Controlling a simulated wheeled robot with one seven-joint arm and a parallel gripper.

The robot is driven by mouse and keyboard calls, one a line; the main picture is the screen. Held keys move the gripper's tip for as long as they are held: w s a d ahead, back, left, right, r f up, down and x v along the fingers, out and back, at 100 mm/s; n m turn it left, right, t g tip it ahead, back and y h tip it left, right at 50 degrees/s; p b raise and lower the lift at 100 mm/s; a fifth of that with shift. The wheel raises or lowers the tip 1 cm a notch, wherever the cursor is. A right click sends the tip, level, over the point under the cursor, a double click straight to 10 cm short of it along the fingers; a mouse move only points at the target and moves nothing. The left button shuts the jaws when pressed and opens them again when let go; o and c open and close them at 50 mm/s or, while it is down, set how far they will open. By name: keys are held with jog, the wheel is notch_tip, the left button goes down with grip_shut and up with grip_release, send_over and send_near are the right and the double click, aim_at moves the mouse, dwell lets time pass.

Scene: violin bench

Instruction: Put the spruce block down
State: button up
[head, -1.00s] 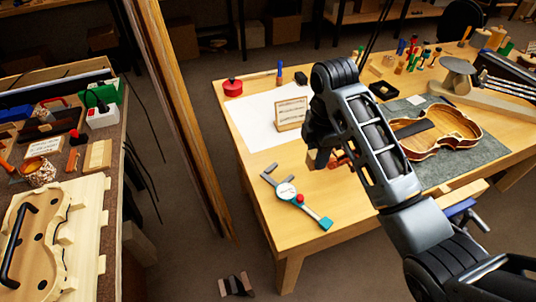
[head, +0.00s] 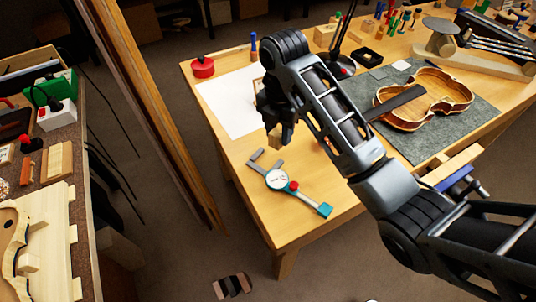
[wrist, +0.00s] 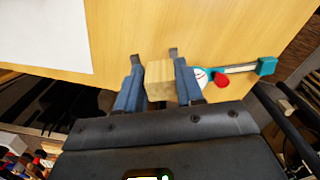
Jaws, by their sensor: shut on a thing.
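The spruce block (wrist: 160,80) is a small pale wooden block, seen in the wrist view between the two fingers. My gripper (wrist: 156,66) is shut on it. In the head view my gripper (head: 276,132) hangs near the left edge of the wooden bench (head: 235,172), with a bit of the block showing below the fingers. The arm covers part of it. The pictures do not clearly show whether the block touches the bench top.
A caliper with a round dial (head: 278,180) lies close by on the bench. A white sheet (head: 228,105), a red round container (head: 203,67) and a violin body (head: 425,100) on a grey mat (head: 408,145) are also there. Bare wood lies around the caliper.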

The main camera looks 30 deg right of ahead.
jog(key=a, duration=0.1)
jog(key=a+f, duration=0.1)
jog(key=shift+w+a+f, duration=0.2)
jog(key=shift+a+f, duration=0.1)
jog(key=shift+a, duration=0.05)
jog(key=shift+f, duration=1.95)
jog(key=shift+f, duration=0.2)
jog(key=o, duration=1.1)
notch_tip(320, 180, up, 12)
jog(key=p, duration=0.5)
jog(key=shift+w+f, duration=0.1)
jog(key=shift+f, duration=0.15)
jog(key=shift+r, duration=0.45)
